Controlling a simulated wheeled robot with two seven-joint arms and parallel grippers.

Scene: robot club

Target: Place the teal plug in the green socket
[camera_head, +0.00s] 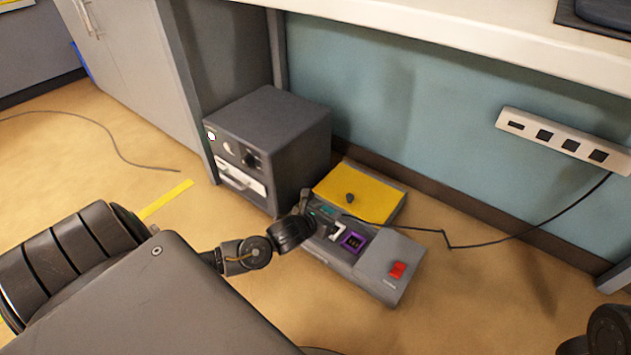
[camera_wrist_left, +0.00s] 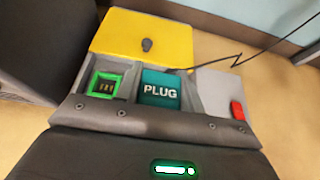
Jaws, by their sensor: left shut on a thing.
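The teal plug (camera_wrist_left: 160,90), marked PLUG, shows in the middle of the left wrist view, over the grey box. The green socket (camera_wrist_left: 105,87) is a bright green frame with a dark, empty middle, left of the plug in that view. My left gripper (camera_head: 313,210) is shut on the plug at the left part of the box in the head view. Its fingertips are mostly hidden there, and the green socket is not clear in that view. I cannot tell the exact gap between plug and box.
The grey box (camera_head: 383,258) has a yellow panel (camera_head: 362,192), a purple socket (camera_head: 353,242) and a red switch (camera_head: 397,270). A dark cabinet (camera_head: 285,130) stands close behind left. A black cable (camera_head: 490,242) runs toward the wall power strip (camera_head: 565,142). Floor in front is clear.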

